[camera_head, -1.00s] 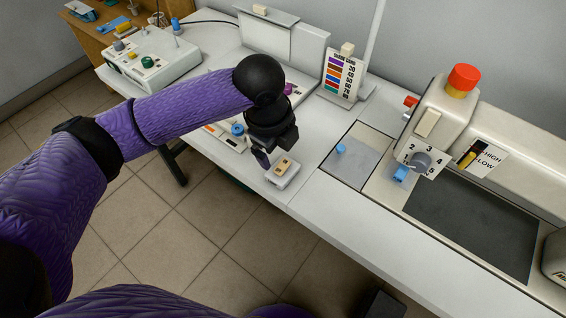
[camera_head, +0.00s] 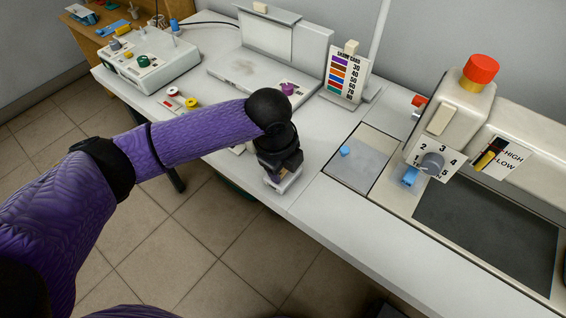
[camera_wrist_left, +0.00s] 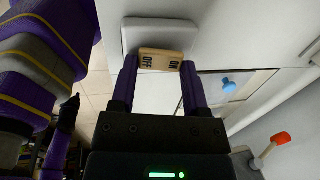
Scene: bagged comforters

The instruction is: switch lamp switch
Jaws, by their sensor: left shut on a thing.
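The lamp switch (camera_head: 290,186) is a small white box at the front edge of the white table. In the left wrist view its tan rocker (camera_wrist_left: 161,59) carries the words OFF on the left and ON on the right. My left gripper (camera_head: 281,172) is directly over it and hides most of it in the head view. In the left wrist view the two fingers of the left gripper (camera_wrist_left: 159,68) are on either side of the rocker, shut on it. My right gripper is not in view.
A machine with a red knob (camera_head: 481,68) and a numbered dial (camera_head: 432,163) stands at the right. A colour card (camera_head: 346,75) stands behind the switch. A control box (camera_head: 148,59) is at the back left. The table between switch and card is clear.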

